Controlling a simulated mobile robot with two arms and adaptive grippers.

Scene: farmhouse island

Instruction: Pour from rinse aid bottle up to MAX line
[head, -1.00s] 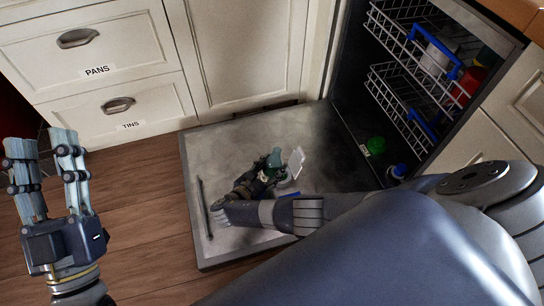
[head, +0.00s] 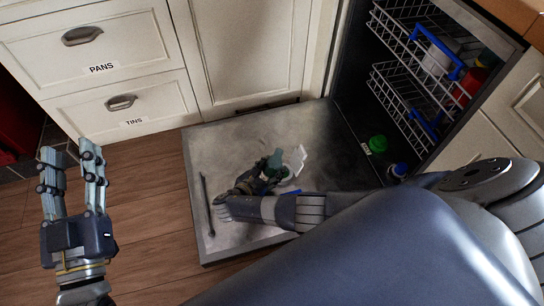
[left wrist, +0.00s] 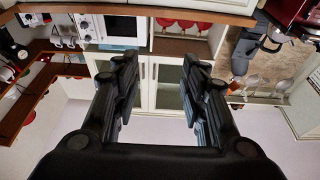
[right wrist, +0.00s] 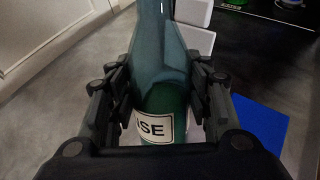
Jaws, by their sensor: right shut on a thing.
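My right gripper (head: 264,174) is shut on the rinse aid bottle (head: 276,160), above the lowered dishwasher door (head: 240,140). In the right wrist view the bottle (right wrist: 165,85) is translucent teal, with darker green liquid in its lower part and a white label partly reading "SE". Its mouth is out of that view. A white open flap (head: 298,160) is right beside the bottle on the door; white parts (right wrist: 204,42) also show behind the bottle in the right wrist view. The dispenser opening and MAX line cannot be made out. My left gripper (head: 72,165) is open and empty, over the floor.
A blue flat piece (head: 291,192) lies on the door near my right gripper. Wire racks (head: 415,90) and green (head: 378,143) and blue (head: 398,170) caps are inside the dishwasher. White drawers and cupboards stand behind the door. The wooden floor at left is free.

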